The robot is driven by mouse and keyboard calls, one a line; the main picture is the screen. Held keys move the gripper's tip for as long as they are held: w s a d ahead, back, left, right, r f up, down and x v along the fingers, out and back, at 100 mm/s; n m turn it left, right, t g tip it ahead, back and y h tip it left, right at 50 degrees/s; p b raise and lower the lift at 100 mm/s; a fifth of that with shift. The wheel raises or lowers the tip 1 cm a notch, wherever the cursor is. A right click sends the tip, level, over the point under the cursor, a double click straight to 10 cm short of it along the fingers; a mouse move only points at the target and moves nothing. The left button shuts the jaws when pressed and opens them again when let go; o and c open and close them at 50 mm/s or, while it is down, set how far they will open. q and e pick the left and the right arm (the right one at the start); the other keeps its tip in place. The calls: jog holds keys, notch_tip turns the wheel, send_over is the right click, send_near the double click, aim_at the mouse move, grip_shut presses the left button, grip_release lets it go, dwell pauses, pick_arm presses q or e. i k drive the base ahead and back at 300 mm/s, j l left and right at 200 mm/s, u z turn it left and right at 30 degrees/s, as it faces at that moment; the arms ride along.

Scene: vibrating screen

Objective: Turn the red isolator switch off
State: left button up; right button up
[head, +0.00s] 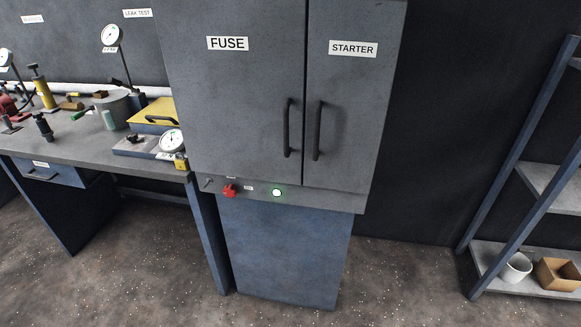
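The red isolator switch (230,190) sits at the left of the narrow panel strip (310,197) under the grey cabinet doors. It is small in the picture, and I cannot tell its exact handle position. A small label (249,188) is beside it, and a lit greenish-white lamp (277,193) is further right on the same strip. The cabinet has a door marked FUSE (235,90) and a door marked STARTER (350,100), both closed. Neither of my grippers shows in the head view.
A workbench (90,150) with gauges, a yellow-topped box (155,112) and several tools stands left, close to the cabinet. A shelf rack (530,185) at the right holds a white pot (516,267) and a cardboard box (558,274). The floor (410,290) between cabinet and rack is clear.

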aim_at(230, 191)
jog(key=l+u, duration=0.4)
jog(key=l, duration=0.45)
jog(key=k+l+u, duration=0.1)
jog(key=l+u, duration=0.3)
jog(key=l, duration=0.4)
